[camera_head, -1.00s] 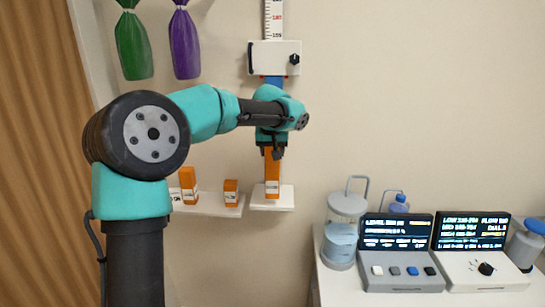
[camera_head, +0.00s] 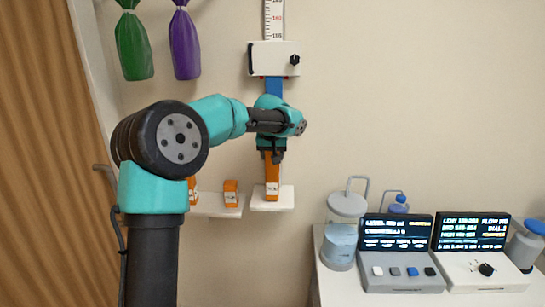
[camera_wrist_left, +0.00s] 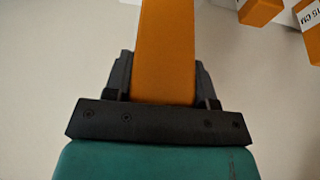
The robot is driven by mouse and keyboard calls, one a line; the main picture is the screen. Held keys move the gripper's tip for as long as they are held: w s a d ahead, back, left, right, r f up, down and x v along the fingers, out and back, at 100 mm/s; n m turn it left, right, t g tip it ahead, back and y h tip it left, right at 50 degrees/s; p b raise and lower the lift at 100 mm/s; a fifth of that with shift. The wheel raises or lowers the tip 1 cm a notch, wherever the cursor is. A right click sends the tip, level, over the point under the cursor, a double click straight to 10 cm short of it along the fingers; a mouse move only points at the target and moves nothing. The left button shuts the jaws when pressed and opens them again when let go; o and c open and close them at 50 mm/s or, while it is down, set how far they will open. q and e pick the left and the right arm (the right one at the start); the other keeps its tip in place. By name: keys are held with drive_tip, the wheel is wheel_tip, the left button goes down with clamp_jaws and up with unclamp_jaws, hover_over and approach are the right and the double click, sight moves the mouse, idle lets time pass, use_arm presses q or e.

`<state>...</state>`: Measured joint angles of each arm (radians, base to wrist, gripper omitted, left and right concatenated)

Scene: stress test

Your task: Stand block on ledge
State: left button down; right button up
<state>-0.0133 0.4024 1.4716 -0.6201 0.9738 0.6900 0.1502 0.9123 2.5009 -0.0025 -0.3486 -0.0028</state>
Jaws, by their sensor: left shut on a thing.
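A tall orange block with a white label (camera_head: 272,188) is upright at the small white ledge (camera_head: 286,203) on the wall. Its lower end looks to be at the ledge's top; whether it touches cannot be told. My left gripper (camera_head: 272,158) is above the ledge, shut on the upper part of this block. In the left wrist view the orange block (camera_wrist_left: 166,50) runs up between the fingers of my left gripper (camera_wrist_left: 160,80). The block's far end is out of that view. My right gripper is not in view.
A shelf (camera_head: 215,207) left of the ledge holds a shorter orange block (camera_head: 230,192) and another partly hidden by my arm. A height gauge (camera_head: 275,58) hangs above. Right, a table carries a jar (camera_head: 346,225) and two consoles (camera_head: 402,255).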

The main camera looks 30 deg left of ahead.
use_arm(q)
drive_tip(key=shift+f, duration=0.5)
drive_tip(key=shift+c, duration=2.3)
unclamp_jaws()
drive_tip(key=v, duration=1.2)
